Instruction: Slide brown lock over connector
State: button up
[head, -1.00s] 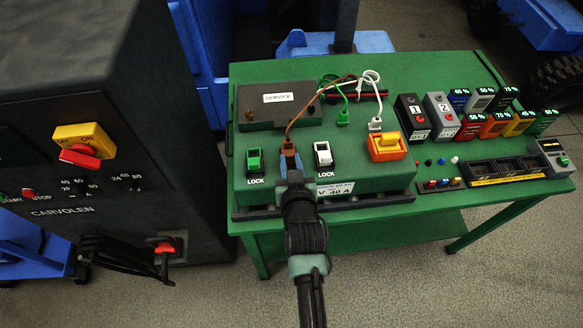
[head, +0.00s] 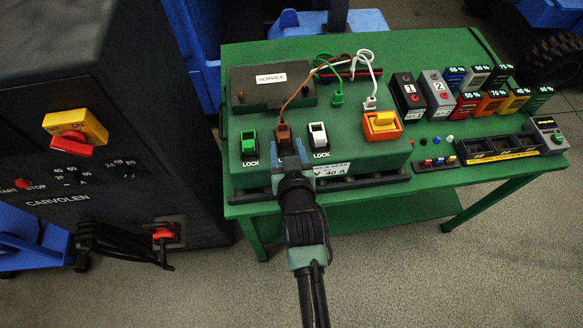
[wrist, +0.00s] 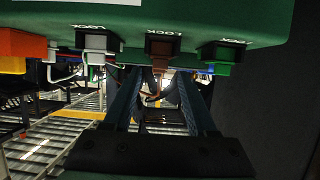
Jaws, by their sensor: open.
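The brown lock (head: 283,137) sits on the green box's sloping front, between the green and white locks. A brown cable (head: 303,91) runs down to it. I cannot tell the brown connector from the lock at this size. My gripper (head: 287,153) is just in front of the brown lock, with its fingertips close below it in the head view and hiding its lower part. In the wrist view, the brown lock (wrist: 160,46) lies beyond and between the two spread fingers of my gripper (wrist: 157,76). The gripper is open and holds nothing.
The green lock (head: 249,143) is left of the brown one and the white lock (head: 318,134) right. An orange and yellow switch (head: 381,124) stands further right. Loose green and white cables lie behind. A dark cabinet (head: 60,100) stands close on the left.

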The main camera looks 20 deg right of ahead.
jog(key=b+v, duration=0.1)
jog(key=v, duration=0.9)
jog(key=shift+s+r, duration=0.2)
jog(key=shift+s, duration=0.05)
jog(key=w+a+r+t, duration=0.2)
jog(key=w+r+t, duration=0.1)
jog(key=r, duration=0.8)
jog(key=w+a+r+n+t+y, duration=0.15)
jog(key=w+r, duration=0.25)
jog(key=r, duration=0.6)
jog(key=w+a+r+t, duration=0.3)
jog(key=r, duration=0.8)
jog(key=s+a+r+t, duration=0.2)
jog(key=s+r, duration=0.1)
jog(key=r, duration=0.5)
jog(key=s+a+r+n+t+y, duration=0.1)
jog(key=s+r, duration=0.3)
jog(key=r, duration=0.5)
jog(key=s+a+r+t+y, duration=0.1)
jog(key=s+a+r+t, duration=0.2)
jog(key=r, duration=0.5)
jog(key=shift+s+a+r+n+t, duration=0.15)
jog(key=shift+s+n+t, duration=0.1)
jog(key=shift+n+t, duration=0.15)
